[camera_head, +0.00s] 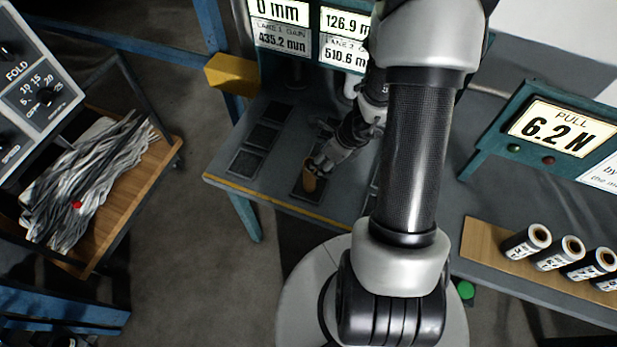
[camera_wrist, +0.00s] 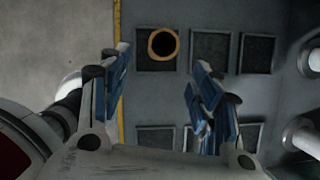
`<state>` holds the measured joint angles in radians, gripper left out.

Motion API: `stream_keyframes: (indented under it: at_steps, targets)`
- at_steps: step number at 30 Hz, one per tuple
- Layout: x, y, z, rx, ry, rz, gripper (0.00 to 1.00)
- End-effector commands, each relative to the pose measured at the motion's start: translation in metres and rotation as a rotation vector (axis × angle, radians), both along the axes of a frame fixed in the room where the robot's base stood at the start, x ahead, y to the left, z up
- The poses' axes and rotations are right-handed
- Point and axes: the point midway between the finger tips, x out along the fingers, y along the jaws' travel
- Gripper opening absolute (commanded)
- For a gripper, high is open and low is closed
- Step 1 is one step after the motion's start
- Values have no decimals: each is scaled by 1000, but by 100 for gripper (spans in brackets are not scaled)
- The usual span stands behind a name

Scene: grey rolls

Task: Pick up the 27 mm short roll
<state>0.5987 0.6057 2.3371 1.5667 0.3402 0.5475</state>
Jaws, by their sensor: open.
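A small orange-brown roll (camera_head: 309,180) stands upright on a dark square pad near the yellow-striped edge of the grey table in the head view. I cannot read a size on it. In the wrist view the roll (camera_wrist: 152,51) shows end-on as a tan ring with a dark hole, on one of the pads. My gripper (camera_head: 321,164) is close beside the roll's upper end in the head view. In the wrist view my gripper (camera_wrist: 158,60) is open and empty, its blue fingers apart, with the roll just beyond the tips and between their lines.
Several empty dark pads (camera_head: 245,163) lie around the roll. Lane displays (camera_head: 283,37) stand behind the table. At right, several black labelled rolls (camera_head: 555,255) lie on a wooden board below a pull-force display (camera_head: 548,131). A cart at left holds a grey striped heap (camera_head: 85,185).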

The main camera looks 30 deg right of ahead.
Motion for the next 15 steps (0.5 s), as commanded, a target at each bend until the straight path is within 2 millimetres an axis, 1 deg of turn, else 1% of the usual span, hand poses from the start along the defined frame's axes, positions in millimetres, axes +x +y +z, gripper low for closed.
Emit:
stream_keyframes:
  at_steps: [1, 3, 6, 13, 15]
  targets:
    - [4, 3, -16, 1, 2, 2, 58]
    - [9, 5, -28, 1, 1, 3, 58]
    - [14, 8, -41, 1, 0, 3, 58]
    - [20, 10, -54, 0, -1, 3, 58]
    - [23, 11, -61, 1, -1, 2, 58]
